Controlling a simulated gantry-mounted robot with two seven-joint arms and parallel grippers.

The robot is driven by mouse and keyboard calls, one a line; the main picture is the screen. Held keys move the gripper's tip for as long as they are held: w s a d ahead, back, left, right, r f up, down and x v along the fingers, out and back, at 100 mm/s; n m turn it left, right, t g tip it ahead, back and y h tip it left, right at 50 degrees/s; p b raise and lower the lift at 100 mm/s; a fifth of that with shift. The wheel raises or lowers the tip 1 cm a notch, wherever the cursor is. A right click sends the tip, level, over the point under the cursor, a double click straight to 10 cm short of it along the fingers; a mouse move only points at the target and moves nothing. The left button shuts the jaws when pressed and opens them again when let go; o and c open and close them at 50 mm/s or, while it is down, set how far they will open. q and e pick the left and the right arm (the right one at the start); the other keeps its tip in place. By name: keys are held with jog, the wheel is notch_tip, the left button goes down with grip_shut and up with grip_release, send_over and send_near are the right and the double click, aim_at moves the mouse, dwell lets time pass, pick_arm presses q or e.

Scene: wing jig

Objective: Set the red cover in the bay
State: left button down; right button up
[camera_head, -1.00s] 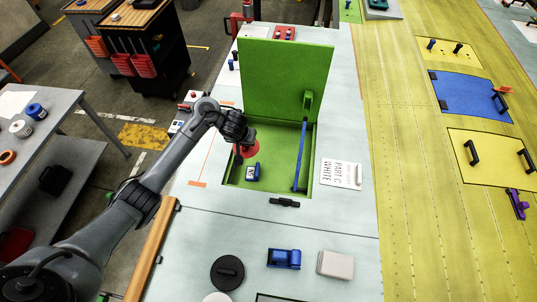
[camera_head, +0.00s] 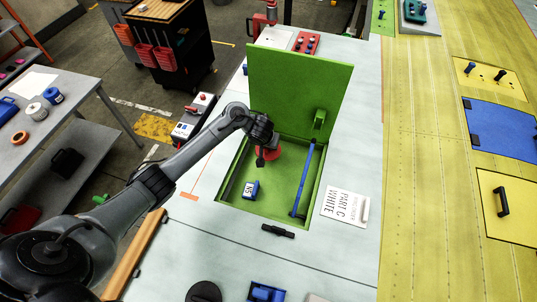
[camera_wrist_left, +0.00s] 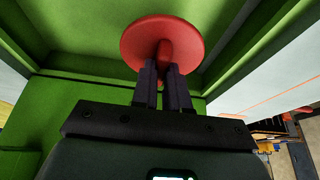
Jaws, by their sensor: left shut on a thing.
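The red cover (camera_head: 275,153) is a round disc with a red grip. My left gripper (camera_head: 262,161) is shut on that grip, at the back left of the green bay (camera_head: 275,196). In the left wrist view, the cover (camera_wrist_left: 190,45) shows beyond the fingertips (camera_wrist_left: 163,75), with green bay walls around it. I cannot tell whether the cover touches the bay floor. The bay's green lid (camera_head: 295,92) stands open behind it. My right gripper is not in view.
A blue labelled block (camera_head: 251,189) lies in the bay's left part. A blue rod (camera_head: 303,181) slants along its right side. A white card (camera_head: 344,206) lies right of the bay, and a black handle (camera_head: 278,231) in front. The pale surface around is mostly clear.

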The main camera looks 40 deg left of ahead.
aim_at(268, 151)
pick_arm(q)
jog(key=shift+f+b, duration=0.6)
jog(key=shift+f, duration=1.4)
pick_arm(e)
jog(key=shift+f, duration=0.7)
pick_arm(q)
jog(key=shift+f, duration=0.2)
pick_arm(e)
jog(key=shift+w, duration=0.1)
pick_arm(q)
jog(key=shift+f, duration=0.15)
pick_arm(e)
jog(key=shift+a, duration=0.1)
pick_arm(q)
jog(key=c, duration=1.1)
grip_release()
jog(key=shift+c, duration=0.2)
